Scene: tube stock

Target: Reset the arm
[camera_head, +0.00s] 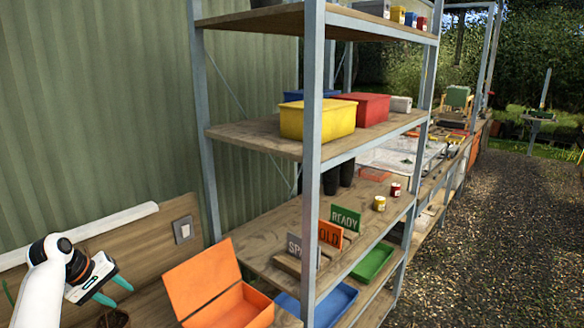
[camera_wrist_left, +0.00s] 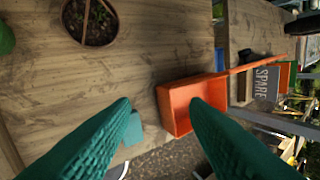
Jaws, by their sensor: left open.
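My left arm comes in at the lower left of the head view. Its gripper (camera_head: 108,291) has green fingers held apart with nothing between them. In the left wrist view the two green textured fingers (camera_wrist_left: 165,115) are spread wide above a wooden bench. The gripper is above the bench, to the left of an open orange box (camera_head: 222,290) in the head view. The orange box also shows in the wrist view (camera_wrist_left: 172,108), beyond the fingertips and apart from them. My right gripper is in neither view.
A metal-post shelf unit (camera_head: 312,130) rises on the right with yellow (camera_head: 318,120) and red boxes and signs reading SPARE, OLD and READY (camera_head: 345,218). A gravel path (camera_head: 480,240) lies beyond.

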